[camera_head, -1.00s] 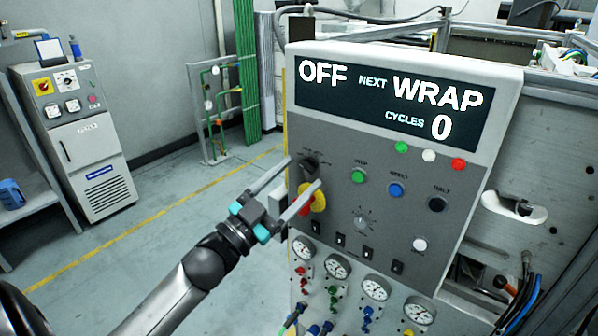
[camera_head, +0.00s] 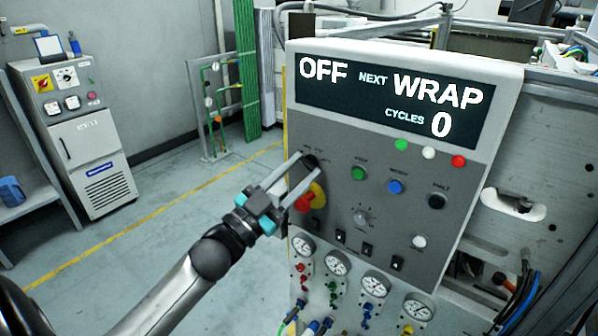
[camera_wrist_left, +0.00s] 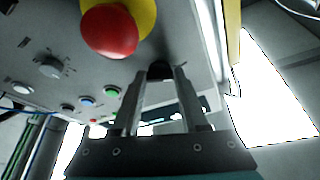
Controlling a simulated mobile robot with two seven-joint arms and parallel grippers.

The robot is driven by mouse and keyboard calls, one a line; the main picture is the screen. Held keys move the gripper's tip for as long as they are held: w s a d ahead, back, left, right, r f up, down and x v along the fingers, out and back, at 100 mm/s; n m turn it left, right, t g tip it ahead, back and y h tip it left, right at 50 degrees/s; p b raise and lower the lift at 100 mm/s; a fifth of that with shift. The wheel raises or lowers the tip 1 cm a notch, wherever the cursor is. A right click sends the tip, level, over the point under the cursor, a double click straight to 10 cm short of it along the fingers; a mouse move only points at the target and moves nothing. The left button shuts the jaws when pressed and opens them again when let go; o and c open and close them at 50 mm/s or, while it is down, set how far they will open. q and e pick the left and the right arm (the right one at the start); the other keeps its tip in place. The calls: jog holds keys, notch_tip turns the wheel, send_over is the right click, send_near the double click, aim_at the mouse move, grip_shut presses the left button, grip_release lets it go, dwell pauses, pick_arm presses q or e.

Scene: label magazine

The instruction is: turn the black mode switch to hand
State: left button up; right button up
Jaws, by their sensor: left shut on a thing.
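The black mode switch (camera_head: 311,161) sits at the upper left of the grey control panel (camera_head: 335,190). My left gripper (camera_head: 306,166) is at the panel with its two fingers on either side of the switch, shut on it. In the left wrist view the dark switch knob (camera_wrist_left: 159,70) shows between the fingertips (camera_wrist_left: 162,76). The fingers partly hide the switch and its lettering in the head view. The display (camera_head: 390,100) above reads OFF, NEXT WRAP, CYCLES 0. My right gripper is not in view.
A red emergency button on a yellow base (camera_head: 318,196) is just below the switch, close to the fingers; its red cap (camera_wrist_left: 109,31) is large in the wrist view. A green button (camera_head: 359,173) is to the right. Gauges (camera_head: 337,263) line the panel's bottom.

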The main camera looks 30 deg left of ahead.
pick_arm(q)
grip_shut()
jog(key=shift+m, duration=0.4)
jog(key=m+p, duration=0.1)
jog(key=m, duration=0.1)
jog(key=m+g+h+p, duration=0.1)
jog(key=m, duration=0.1)
jog(key=m+g+h+p, duration=0.1)
jog(key=shift+a+r+m, duration=0.2)
jog(key=shift+r+m, duration=0.05)
jog(key=shift+m, duration=0.15)
jog(key=shift+m+g+h+p, duration=0.35)
jog(key=shift+m+p, duration=0.3)
jog(key=shift+m, duration=0.45)
jog(key=shift+m+g+h+p, duration=0.15)
jog(key=shift+m+g+p, duration=0.4)
jog(key=shift+m, duration=0.55)
jog(key=o, duration=0.9)
grip_release()
jog(key=shift+s+a, duration=0.1)
